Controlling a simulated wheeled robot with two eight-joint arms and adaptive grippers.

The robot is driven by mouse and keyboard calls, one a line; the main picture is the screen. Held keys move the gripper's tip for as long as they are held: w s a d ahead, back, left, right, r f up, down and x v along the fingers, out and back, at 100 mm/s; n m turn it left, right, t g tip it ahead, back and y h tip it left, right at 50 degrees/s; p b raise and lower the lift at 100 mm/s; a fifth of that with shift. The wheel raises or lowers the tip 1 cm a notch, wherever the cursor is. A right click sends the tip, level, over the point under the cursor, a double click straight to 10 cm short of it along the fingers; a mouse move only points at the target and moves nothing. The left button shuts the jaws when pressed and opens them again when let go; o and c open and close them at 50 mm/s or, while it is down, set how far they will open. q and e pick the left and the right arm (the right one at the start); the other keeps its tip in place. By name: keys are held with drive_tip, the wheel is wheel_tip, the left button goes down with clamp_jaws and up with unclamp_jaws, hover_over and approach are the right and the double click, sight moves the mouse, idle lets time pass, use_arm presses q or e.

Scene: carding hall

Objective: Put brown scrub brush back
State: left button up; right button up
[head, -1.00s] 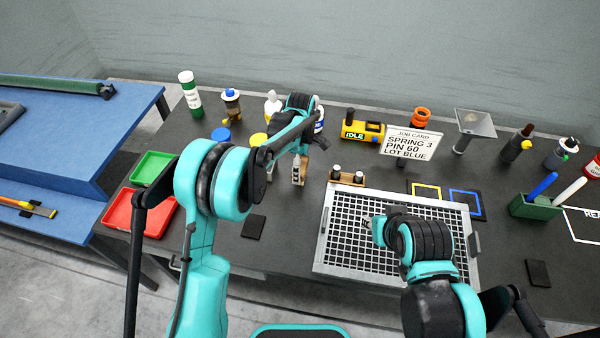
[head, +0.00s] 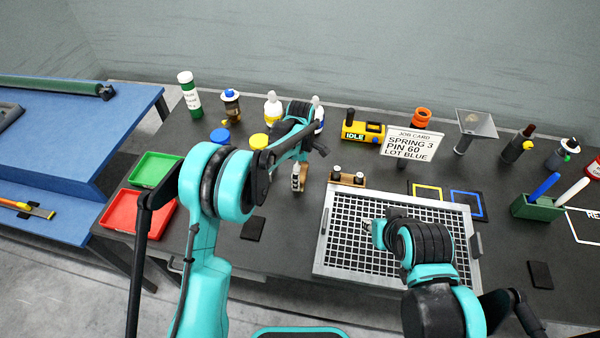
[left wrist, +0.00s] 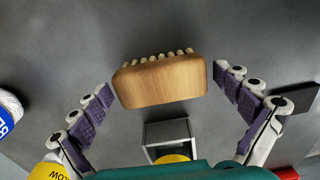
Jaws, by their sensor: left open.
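The brown scrub brush (left wrist: 160,82) is a wooden block with a row of pale tufts along its far edge. In the left wrist view it lies between the fingers of my left gripper (left wrist: 164,100), which is open, with a gap on each side. In the head view the brush (head: 304,176) shows only as a narrow strip of wood beside a pale finger of my left gripper (head: 298,180). Whether the brush touches the table is hard to tell. My right gripper (head: 368,226) is over the grid tray, mostly hidden by its own arm; its jaws are unclear.
The white grid tray (head: 320,252) is right of the brush, with a wooden block with dark knobs (head: 347,178) behind it. Bottles, including a yellow-capped one (head: 259,141), stand behind. Red (head: 120,214) and green (head: 146,165) trays are at left. A dark pad (head: 253,229) lies in front.

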use_arm(q)
wheel_tip(320, 180, up, 12)
drive_tip(key=p, duration=0.2)
drive_tip(key=shift+r+p, duration=0.2)
drive_tip(key=shift+p, duration=0.2)
drive_tip(key=s+a+r+m+t, duration=0.3)
drive_tip(key=s+a+r+m, duration=0.5)
drive_tip(key=s+a+r, duration=0.4)
drive_tip(key=s+a+f+m+t, duration=0.2)
drive_tip(key=s+a+m, duration=0.1)
drive_tip(key=s, duration=0.5)
drive_tip(key=s+a+f+m+t, duration=0.2)
drive_tip(key=s+f+m, duration=0.1)
drive_tip(key=s, duration=0.4)
drive_tip(key=shift+s+a+f+m, duration=0.15)
drive_tip(key=shift+s+a+m, duration=0.25)
drive_tip(key=shift+m, duration=0.5)
drive_tip(key=shift+f, duration=0.1)
wheel_tip(320, 180, down, 5)
drive_tip(key=b, duration=0.4)
drive_tip(key=shift+r+b, duration=0.2)
drive_tip(key=shift+b, duration=0.2)
